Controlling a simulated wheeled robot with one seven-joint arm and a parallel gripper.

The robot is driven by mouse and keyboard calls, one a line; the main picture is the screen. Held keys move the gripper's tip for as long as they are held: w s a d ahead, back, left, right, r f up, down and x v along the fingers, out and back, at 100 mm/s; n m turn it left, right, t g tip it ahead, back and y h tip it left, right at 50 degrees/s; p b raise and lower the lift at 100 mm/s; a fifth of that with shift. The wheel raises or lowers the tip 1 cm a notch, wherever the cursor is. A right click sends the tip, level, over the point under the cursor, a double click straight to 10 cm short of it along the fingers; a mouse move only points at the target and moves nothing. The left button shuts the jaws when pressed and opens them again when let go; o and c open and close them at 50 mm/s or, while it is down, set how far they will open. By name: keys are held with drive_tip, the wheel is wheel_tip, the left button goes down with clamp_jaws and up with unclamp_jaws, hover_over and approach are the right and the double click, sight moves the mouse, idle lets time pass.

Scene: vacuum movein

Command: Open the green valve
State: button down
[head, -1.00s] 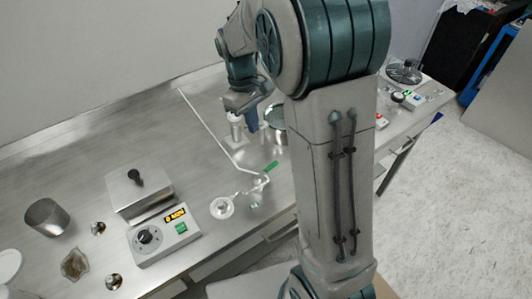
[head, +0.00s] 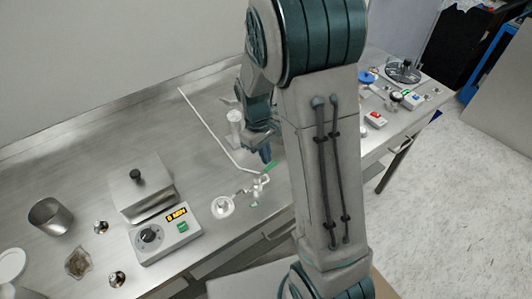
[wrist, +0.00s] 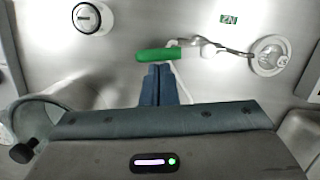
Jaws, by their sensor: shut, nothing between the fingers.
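The green valve handle (head: 270,167) sits on a metal valve (head: 257,190) near the front edge of the steel bench. In the wrist view the green handle (wrist: 158,55) lies crosswise just beyond my fingertips, with the metal valve parts (wrist: 205,47) to its right. My gripper (head: 266,158) points down beside the handle and is partly hidden by its own links. In the wrist view my gripper (wrist: 158,68) has its blue fingers together and empty. The tips look very close to the handle; whether they touch it I cannot tell.
A round flange (head: 222,207) is joined to the valve on the left. A white cylinder (head: 235,123) stands behind the gripper. An N2 label (wrist: 228,19) is on the surface. The bench's back left is clear.

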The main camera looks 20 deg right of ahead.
drive_tip(key=shift+s+d+f+m+b, duration=0.35)
drive_tip(key=shift+s+d+m+b, duration=0.15)
drive_tip(key=shift+s+m, duration=0.1)
drive_tip(key=shift+s+r, duration=0.1)
drive_tip(key=shift+s, duration=0.15)
